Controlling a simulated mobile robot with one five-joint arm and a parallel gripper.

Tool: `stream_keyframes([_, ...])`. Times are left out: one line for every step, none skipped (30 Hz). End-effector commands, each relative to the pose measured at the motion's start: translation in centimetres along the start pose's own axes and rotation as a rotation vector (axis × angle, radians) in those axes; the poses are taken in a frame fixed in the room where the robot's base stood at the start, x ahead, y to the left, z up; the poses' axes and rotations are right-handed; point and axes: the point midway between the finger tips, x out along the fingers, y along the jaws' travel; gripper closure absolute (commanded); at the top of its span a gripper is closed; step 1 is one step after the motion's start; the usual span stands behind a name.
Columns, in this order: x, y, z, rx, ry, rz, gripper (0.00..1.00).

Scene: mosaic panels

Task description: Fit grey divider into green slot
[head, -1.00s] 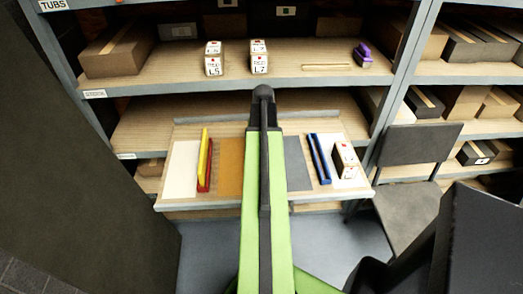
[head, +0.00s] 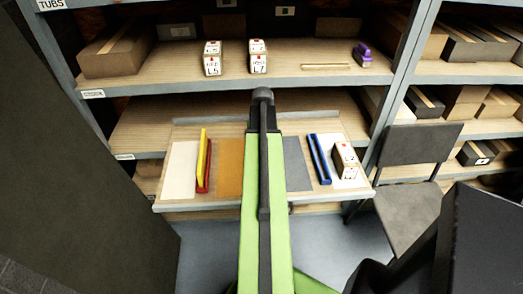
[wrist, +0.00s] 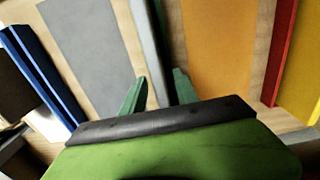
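In the wrist view, a long pale grey bar (wrist: 147,45), likely the grey divider, runs down between the two green fingers of my gripper (wrist: 160,82). The fingers lie on either side of it, close to its faces. I cannot tell whether they press on it. Its lower end is hidden behind the dark gripper body. In the head view my green arm covers this middle part of the board, so the bar is hidden there. I cannot make out a green slot in either view.
The board (head: 300,208) carries a yellow strip (head: 201,150) beside a red one (head: 207,170), an orange panel (head: 230,166), a grey panel (head: 298,165), blue strips (head: 320,160) and a white box (head: 344,160). A shelf with several boxes stands behind.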

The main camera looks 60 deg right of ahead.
Motion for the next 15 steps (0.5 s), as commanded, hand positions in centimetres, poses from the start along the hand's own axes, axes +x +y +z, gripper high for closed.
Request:
stream_keyframes([-0.2, 0.0, 0.0, 0.0, 0.0, 0.0, 0.64])
stream_keyframes([-0.4, 0.0, 0.0, 0.0, 0.0, 0.0, 0.64])
stream_keyframes([-0.7, 0.0, 0.0, 0.0, 0.0, 0.0, 0.64])
stream_keyframes([-1.0, 0.0, 0.0, 0.0, 0.0, 0.0, 0.64])
stream_keyframes([-1.4, 0.0, 0.0, 0.0, 0.0, 0.0, 0.64])
stream_keyframes([-1.9, 0.0, 0.0, 0.0, 0.0, 0.0, 0.64])
stream_keyframes([-2.4, 0.0, 0.0, 0.0, 0.0, 0.0, 0.64])
stream_keyframes([-3.0, 0.0, 0.0, 0.0, 0.0, 0.0, 0.64])
stream_keyframes([-3.7, 0.0, 0.0, 0.0, 0.0, 0.0, 0.64])
stream_keyframes([-4.4, 0.0, 0.0, -0.001, 0.0, 0.0, 0.64])
stream_keyframes([-5.0, 0.0, 0.0, -0.001, 0.0, 0.0, 0.64])
stream_keyframes([-5.9, 0.0, 0.0, -0.001, 0.0, 0.0, 0.64])
stream_keyframes([-6.6, 0.0, 0.0, -0.001, 0.0, 0.0, 0.64])
stream_keyframes([-7.3, 0.0, 0.0, -0.001, 0.0, 0.0, 0.64])
stream_keyframes([-8.2, 0.0, 0.0, -0.001, 0.0, 0.0, 0.64])
